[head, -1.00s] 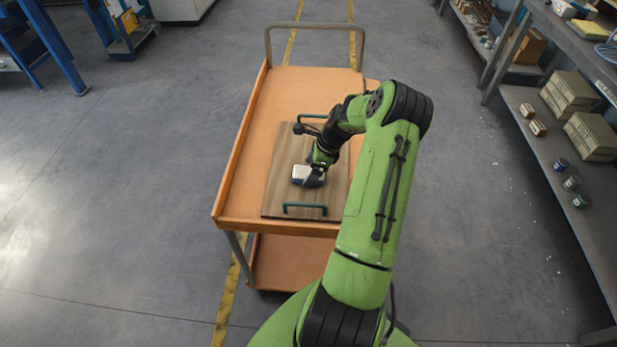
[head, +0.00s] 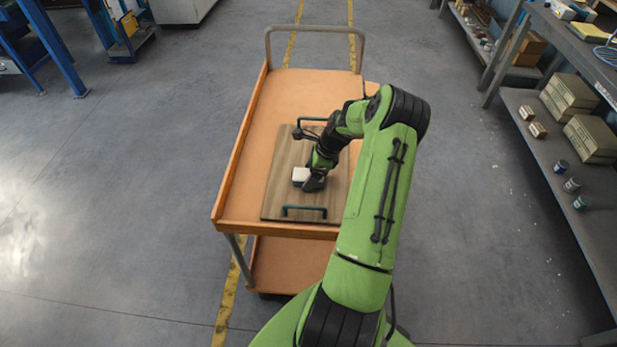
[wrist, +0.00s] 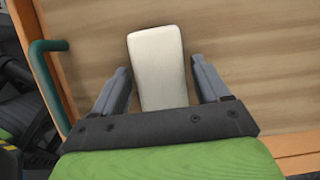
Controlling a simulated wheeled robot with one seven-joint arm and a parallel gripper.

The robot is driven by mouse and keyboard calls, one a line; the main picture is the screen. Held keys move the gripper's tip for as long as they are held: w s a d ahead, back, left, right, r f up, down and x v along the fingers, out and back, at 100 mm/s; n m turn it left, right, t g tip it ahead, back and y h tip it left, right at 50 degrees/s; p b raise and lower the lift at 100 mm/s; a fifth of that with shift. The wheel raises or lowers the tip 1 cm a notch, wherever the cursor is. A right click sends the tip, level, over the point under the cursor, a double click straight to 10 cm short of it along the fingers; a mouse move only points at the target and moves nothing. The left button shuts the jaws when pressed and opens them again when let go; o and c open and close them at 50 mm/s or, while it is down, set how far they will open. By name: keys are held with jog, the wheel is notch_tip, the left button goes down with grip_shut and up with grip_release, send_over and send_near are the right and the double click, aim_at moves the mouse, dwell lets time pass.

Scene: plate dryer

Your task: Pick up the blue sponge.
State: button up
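A pale cream-white block (head: 301,177) lies on the wooden tray; no plainly blue sponge shows, and I cannot tell whether this block is it. In the wrist view the block (wrist: 158,60) is between the two grey fingers of my gripper (wrist: 160,72). The fingers are apart, one along each long side, with a narrow gap on the right and less on the left. In the head view my gripper (head: 314,183) is low over the tray and hides the right part of the block.
The wooden tray (head: 284,192) has two dark green handles, near (head: 305,210) and far (head: 312,119). It lies on an orange cart (head: 300,85) with a raised rim and a metal push bar. Shelves (head: 545,148) stand on the right. The cart's far end is clear.

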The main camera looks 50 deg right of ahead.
jog(key=c, duration=0.8)
jog(key=shift+o, duration=0.2)
